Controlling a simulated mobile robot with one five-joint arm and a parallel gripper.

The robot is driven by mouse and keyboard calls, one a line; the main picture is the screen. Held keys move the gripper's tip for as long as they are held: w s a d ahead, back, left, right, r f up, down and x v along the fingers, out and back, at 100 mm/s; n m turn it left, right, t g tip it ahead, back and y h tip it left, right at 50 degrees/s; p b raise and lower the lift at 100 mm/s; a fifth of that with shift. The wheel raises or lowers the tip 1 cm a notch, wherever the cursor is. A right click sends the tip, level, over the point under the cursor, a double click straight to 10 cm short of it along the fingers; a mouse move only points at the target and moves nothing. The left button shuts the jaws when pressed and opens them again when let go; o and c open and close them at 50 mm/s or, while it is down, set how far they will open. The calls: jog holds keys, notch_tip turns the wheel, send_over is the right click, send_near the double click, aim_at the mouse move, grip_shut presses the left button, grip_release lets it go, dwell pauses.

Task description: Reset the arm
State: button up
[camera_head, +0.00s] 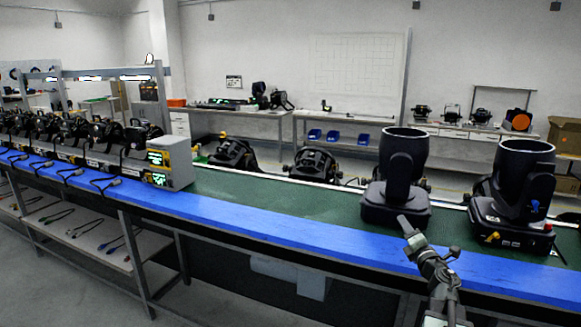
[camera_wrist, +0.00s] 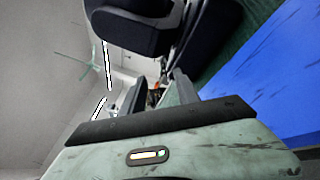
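A grey box (camera_head: 172,163) and several dark fixtures line the left. Bench legs and a lower shelf (camera_head: 95,235) stand below.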

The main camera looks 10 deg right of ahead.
jog(key=w+a+m+g+h+p, duration=0.1)
jog(key=w+a+m, duration=0.35)
jog(key=a, duration=0.55)
jog(key=w+a+m+g+h+p, duration=0.1)
jog(key=w+a+m, duration=0.35)
jog(key=a, duration=0.55)
jog(key=s+a+f+m+g+y+p, duration=0.1)
jog(key=s+a+f+m+g, duration=0.25)
jog(key=a+f, duration=0.35)
jog(key=s+a+f+m+g+y+p, duration=0.1)
jog(key=s+a+f+m+g, duration=0.2)
jog(key=a+f+m+g, duration=0.3)
jog(key=s+a+f+m+g+y, duration=0.1)
jog(key=s+a+f+m+g, duration=0.1)
jog(key=s, duration=0.6)
jog(key=s+a+f+m+g+y, duration=0.2)
jog(key=s+a+f+g, duration=0.2)
jog(key=s, duration=0.4)
notch_tip(320, 180, down, 3)
jog(key=shift+a+r+g+b, duration=0.15)
jog(key=shift+g+b, duration=0.2)
jog(key=shift+g, duration=0.4)
grip_shut()
